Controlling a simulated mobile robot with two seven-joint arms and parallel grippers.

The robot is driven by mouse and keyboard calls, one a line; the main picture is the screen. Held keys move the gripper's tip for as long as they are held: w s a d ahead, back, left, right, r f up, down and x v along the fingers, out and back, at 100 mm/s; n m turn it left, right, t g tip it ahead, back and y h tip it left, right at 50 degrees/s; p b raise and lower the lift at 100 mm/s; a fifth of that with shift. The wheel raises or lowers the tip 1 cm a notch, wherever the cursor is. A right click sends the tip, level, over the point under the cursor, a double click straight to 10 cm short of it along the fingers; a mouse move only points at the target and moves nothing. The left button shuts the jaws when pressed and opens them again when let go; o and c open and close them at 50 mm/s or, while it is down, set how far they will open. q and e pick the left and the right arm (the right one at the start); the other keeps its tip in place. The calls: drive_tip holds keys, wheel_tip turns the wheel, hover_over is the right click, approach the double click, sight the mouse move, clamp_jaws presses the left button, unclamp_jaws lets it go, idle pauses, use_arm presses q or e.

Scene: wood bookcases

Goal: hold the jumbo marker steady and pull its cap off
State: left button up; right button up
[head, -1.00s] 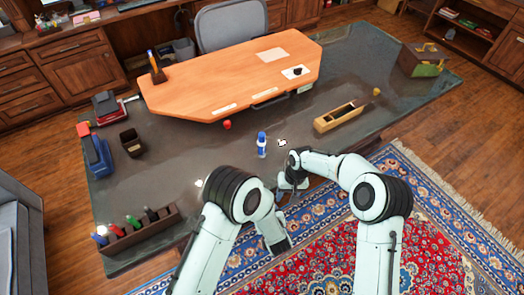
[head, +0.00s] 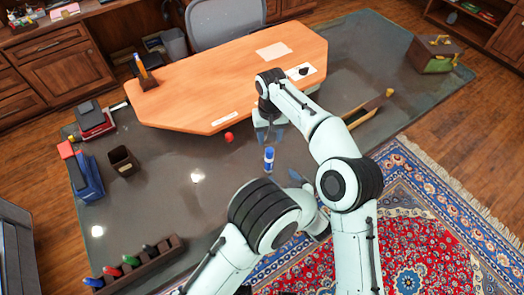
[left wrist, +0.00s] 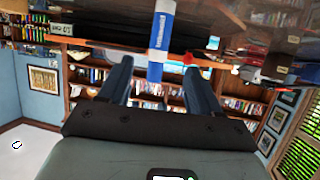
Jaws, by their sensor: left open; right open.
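The jumbo marker (head: 268,159), blue with a white band, stands upright on the dark grey tabletop. My right gripper (head: 268,136) is open, pointing down, just above and behind the marker in the head view; I see no contact. My left gripper (head: 297,178) is open, low at the right front of the marker and partly hidden by its own arm. In the left wrist view, the marker (left wrist: 161,32) shows between and beyond the two spread fingers (left wrist: 159,65), with a gap on each side. That view is upside down.
A red object (head: 229,137) lies left of the marker. A dark cup (head: 123,161) and blue stapler-like object (head: 88,176) stand farther left. A rack of coloured markers (head: 137,267) is at the front left.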

sight(267, 158)
drive_tip(key=shift+w, duration=0.2)
drive_tip(key=shift+s+d+r, duration=0.1)
drive_tip(key=shift+s+d, duration=0.05)
drive_tip(key=shift+s, duration=0.2)
use_arm(q)
drive_tip(key=x, duration=1.3)
